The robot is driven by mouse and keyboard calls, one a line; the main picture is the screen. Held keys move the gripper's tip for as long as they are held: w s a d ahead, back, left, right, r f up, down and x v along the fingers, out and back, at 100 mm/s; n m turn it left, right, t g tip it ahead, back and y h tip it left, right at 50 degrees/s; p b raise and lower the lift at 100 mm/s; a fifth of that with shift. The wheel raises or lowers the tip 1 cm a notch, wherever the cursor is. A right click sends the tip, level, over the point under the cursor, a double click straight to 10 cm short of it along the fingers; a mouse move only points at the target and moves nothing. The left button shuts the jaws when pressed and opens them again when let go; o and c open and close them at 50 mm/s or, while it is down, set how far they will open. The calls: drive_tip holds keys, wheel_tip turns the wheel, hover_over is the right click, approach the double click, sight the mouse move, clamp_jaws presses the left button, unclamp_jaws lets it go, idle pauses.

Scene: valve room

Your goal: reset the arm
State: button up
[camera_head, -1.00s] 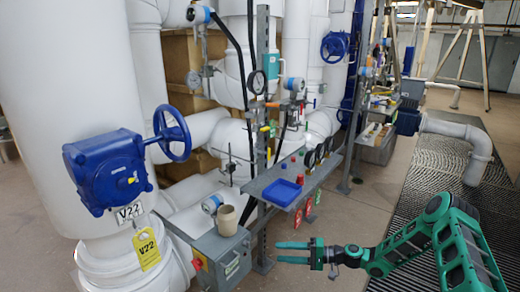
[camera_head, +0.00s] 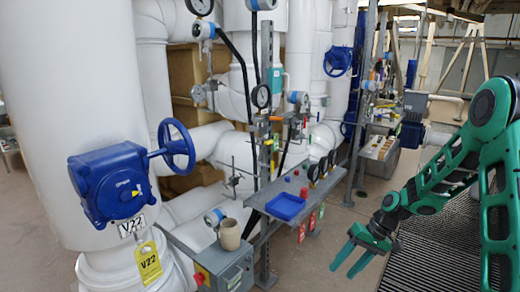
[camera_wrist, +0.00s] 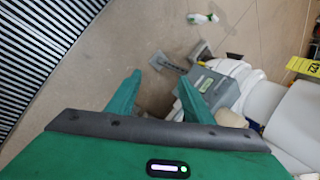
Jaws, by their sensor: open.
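My green gripper (camera_head: 350,262) is in the lower right of the head view, with its two fingers apart and nothing between them. It hangs in free air in front of and to the right of the shelf, pointing down and to the left. My arm rises behind it at the right edge. In the wrist view my gripper (camera_wrist: 158,98) is open, with the floor and the grey box (camera_wrist: 212,88) beyond the fingers.
A beige cup (camera_head: 229,234) stands on the grey box (camera_head: 232,268). The grey shelf (camera_head: 262,200) holds a blue tray (camera_head: 285,207). Floor grating (camera_head: 425,262) lies at right.

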drive_tip(key=s+d+r+m+h, duration=0.25)
drive_tip(key=s+d+r, duration=0.35)
drive_tip(key=s+r, duration=0.4)
drive_tip(key=s+d+r+m+h, duration=0.25)
drive_tip(key=s+d+r, duration=0.5)
drive_tip(key=s, duration=0.45)
drive_tip(key=s+r+m, duration=0.1)
drive_tip(key=s+r, duration=0.1)
drive_tip(key=s, duration=0.8)
drive_tip(key=shift+r+t+h, duration=0.15)
drive_tip(key=shift+t+h, duration=0.25)
drive_tip(key=shift+s+d, duration=0.1)
